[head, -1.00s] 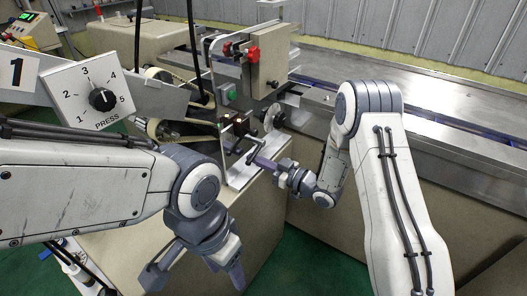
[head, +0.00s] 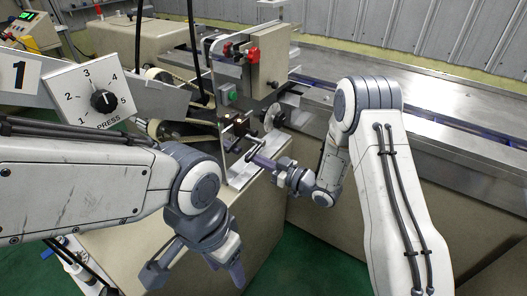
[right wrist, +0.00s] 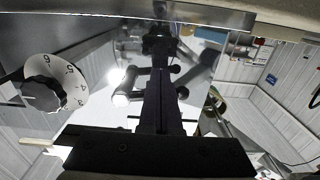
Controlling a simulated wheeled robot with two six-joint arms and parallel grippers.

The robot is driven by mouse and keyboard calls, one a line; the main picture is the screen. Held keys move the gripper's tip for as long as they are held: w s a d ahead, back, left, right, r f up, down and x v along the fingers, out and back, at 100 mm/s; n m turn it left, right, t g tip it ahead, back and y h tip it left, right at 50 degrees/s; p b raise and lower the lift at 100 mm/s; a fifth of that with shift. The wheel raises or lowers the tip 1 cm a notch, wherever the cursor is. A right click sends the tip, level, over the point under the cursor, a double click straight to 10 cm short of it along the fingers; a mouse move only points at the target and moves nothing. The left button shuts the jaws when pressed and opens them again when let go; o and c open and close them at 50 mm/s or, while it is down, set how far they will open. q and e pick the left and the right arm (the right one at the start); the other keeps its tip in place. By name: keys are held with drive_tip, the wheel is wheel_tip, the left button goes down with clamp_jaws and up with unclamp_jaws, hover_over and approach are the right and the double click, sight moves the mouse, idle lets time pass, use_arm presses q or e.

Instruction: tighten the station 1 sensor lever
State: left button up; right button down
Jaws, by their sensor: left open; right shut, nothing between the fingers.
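The sensor bracket (head: 236,130) is a small dark assembly with short levers, mounted on the front of the upright plate. One dark lever (head: 250,154) lies right at the tip of my right gripper (head: 258,158). In the right wrist view the shut fingers (right wrist: 160,90) run up between short dark bars; a bar with a bright end (right wrist: 124,92) is just left of them. Whether the fingers touch the lever I cannot tell. My left gripper (head: 196,272) is open and empty, low in front of the beige cabinet, well away from the bracket.
A sign reading 1 (head: 19,75) and a PRESS dial (head: 103,100) stand at the left. A metal conveyor bed (head: 430,100) runs along the right.

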drive_tip(key=shift+s+r, duration=0.1)
drive_tip(key=shift+r, duration=0.2)
drive_tip(key=v, duration=0.7)
idle(0.3)
idle(0.4)
